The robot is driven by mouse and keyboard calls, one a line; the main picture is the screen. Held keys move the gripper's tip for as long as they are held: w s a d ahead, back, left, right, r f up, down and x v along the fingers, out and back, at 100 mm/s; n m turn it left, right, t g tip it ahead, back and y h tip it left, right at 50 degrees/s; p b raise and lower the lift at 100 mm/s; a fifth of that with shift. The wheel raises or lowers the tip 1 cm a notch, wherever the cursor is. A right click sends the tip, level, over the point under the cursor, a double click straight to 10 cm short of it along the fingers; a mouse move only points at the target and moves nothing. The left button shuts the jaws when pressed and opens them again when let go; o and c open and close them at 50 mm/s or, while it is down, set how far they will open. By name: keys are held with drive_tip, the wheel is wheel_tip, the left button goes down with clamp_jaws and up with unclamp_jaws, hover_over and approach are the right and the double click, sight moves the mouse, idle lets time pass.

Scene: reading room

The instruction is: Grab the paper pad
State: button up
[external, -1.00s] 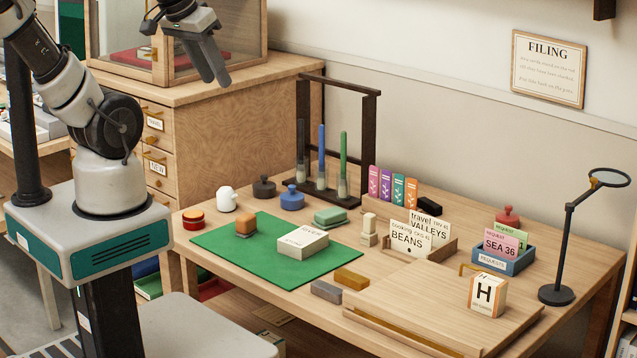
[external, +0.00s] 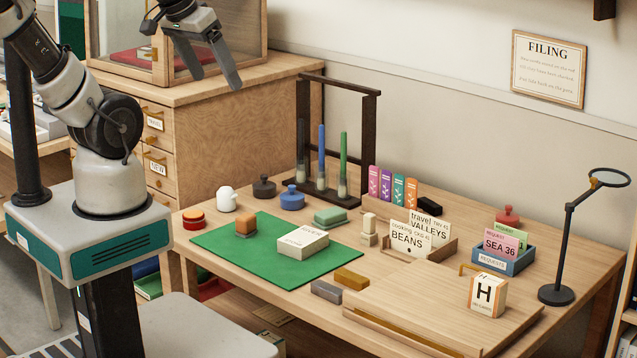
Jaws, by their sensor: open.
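A cream, block-shaped pad (external: 303,243) with dark print on top lies flat on the right part of the green mat (external: 255,268); it looks like the paper pad. Nothing covers it. My gripper (external: 215,82) is open and empty, fingers pointing down, high up in front of the wooden cabinet. It is well above the desk, up and to the left of the pad, and apart from it.
An orange-topped block (external: 245,224) shares the mat. A green block (external: 330,216) lies by its far edge. Behind stands a dark rack (external: 378,140) with upright brushes. Grey (external: 326,292) and ochre (external: 351,279) blocks lie right of the mat. The mat's front is clear.

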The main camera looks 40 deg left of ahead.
drive_tip(key=w+a+f+g+b, duration=0.1)
drive_tip(key=w+f+b, duration=0.15)
drive_tip(key=w, duration=0.45)
drive_tip(key=w+a+f+g+b, duration=0.1)
drive_tip(key=w+f+b, duration=0.15)
drive_tip(key=w, duration=0.45)
drive_tip(key=n+g+b, duration=0.1)
drive_tip(key=g+b, duration=0.3)
drive_tip(key=b, duration=0.1)
hover_over(303, 236)
drive_tip(key=f, duration=3.5)
drive_tip(key=shift+a+f, duration=0.25)
drive_tip(key=shift+f, duration=0.05)
drive_tip(key=shift+d+f, duration=0.2)
drive_tip(key=shift+f, duration=1.3)
drive_tip(key=shift+d+f, duration=0.15)
drive_tip(key=shift+f, duration=1.3)
drive_tip(key=shift+r, duration=0.1)
drive_tip(key=c, duration=1.2)
